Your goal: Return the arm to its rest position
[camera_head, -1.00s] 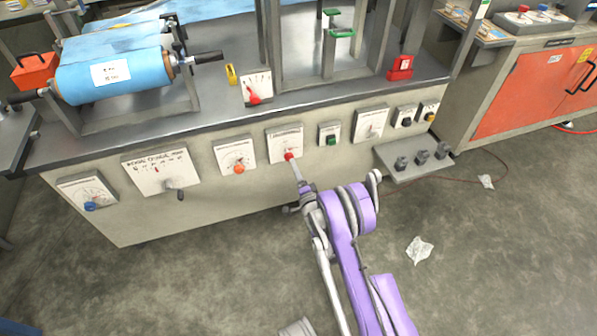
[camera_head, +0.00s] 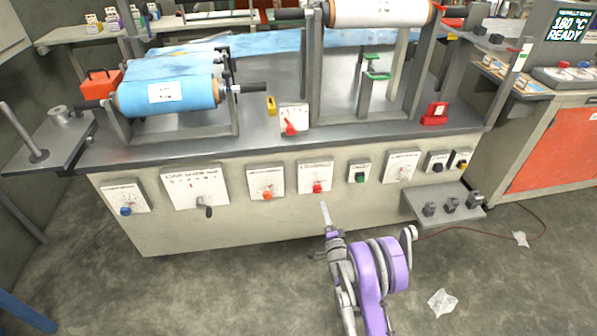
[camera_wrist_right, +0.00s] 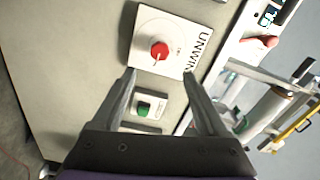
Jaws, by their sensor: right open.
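My right arm, purple and grey, comes up from the bottom of the head view. Its gripper (camera_head: 324,208) points at the front of the machine, just below the red knob (camera_head: 317,188). In the right wrist view the gripper (camera_wrist_right: 159,73) is open, its two fingers spread with nothing between the tips. The red knob (camera_wrist_right: 159,51) on its white plate lies beyond the fingertips, apart from them. A green button (camera_wrist_right: 144,108) shows between the fingers. My left gripper is in neither view.
The machine front (camera_head: 240,225) carries an orange knob (camera_head: 267,195), a blue knob (camera_head: 125,211) and a lever plate (camera_head: 195,187). A small shelf (camera_head: 420,204) juts out at the right.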

